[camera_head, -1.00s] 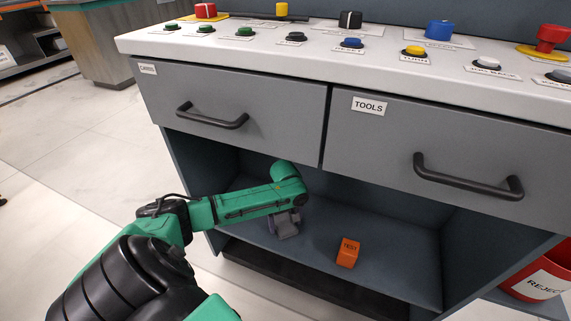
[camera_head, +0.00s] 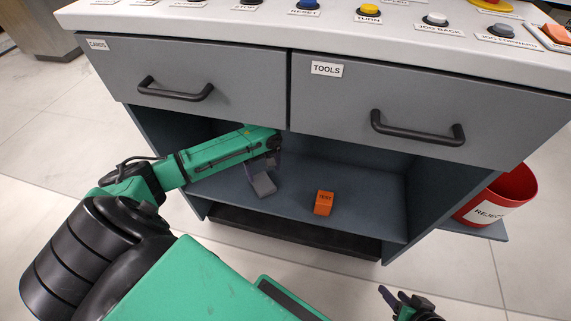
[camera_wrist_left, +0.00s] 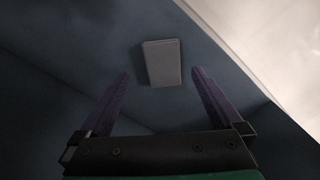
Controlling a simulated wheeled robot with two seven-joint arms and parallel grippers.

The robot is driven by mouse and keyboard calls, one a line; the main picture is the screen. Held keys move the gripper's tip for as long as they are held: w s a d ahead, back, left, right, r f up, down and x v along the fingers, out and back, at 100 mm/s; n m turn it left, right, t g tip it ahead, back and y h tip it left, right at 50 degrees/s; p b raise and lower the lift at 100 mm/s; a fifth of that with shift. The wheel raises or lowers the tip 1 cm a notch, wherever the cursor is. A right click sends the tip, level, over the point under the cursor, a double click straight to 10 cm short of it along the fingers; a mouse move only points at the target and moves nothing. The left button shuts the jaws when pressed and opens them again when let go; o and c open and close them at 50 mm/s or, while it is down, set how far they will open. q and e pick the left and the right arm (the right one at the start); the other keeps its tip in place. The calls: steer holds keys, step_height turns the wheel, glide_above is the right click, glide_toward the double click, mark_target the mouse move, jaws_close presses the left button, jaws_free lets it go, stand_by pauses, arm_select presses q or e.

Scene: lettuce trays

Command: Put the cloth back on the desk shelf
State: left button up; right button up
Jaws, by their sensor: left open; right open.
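A grey folded piece that looks like the cloth (camera_head: 263,184) lies on the desk shelf (camera_head: 350,190), under the drawers, left of an orange box. It also shows in the left wrist view as a grey rectangle (camera_wrist_left: 162,63). My left gripper (camera_head: 270,164) reaches into the shelf space, right behind and above the cloth in the head view. In the wrist view its fingers (camera_wrist_left: 161,75) are apart and empty, with the cloth beyond the tips. My right gripper (camera_head: 398,297) is open and empty at the bottom edge, in front of the desk.
The orange box (camera_head: 324,203) sits right of the cloth. Two closed drawers, CARDS (camera_head: 190,85) and TOOLS (camera_head: 420,115), hang over the shelf. A red REJECT bin (camera_head: 500,196) stands at the right. Buttons line the desk top. The floor in front is clear.

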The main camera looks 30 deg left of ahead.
arm_select(q)
steer(key=s+d+f+m, duration=0.1)
steer(key=d+f+m, duration=0.1)
steer(key=d, duration=0.1)
steer(key=s+d+f+m+h, duration=0.1)
steer(key=d+m, duration=0.1)
steer(key=d, duration=0.2)
steer(key=s+d+f+m, duration=0.1)
steer(key=s+d+f, duration=0.1)
steer(key=d, duration=0.2)
steer(key=shift+f+m+t+h, duration=0.3)
steer(key=shift+m+t+h, duration=0.1)
steer(key=s+d+r+m+t+h, duration=0.1)
steer(key=s+d+r+m+t, duration=0.1)
steer(key=s+d+m+t, duration=0.2)
steer(key=s+d+m, duration=0.3)
steer(key=d+m, duration=0.2)
steer(key=shift+r+m+t+h, duration=0.3)
steer(key=shift+r+t+h, duration=0.05)
steer(key=shift+t+h, duration=0.05)
steer(key=shift+s, duration=0.1)
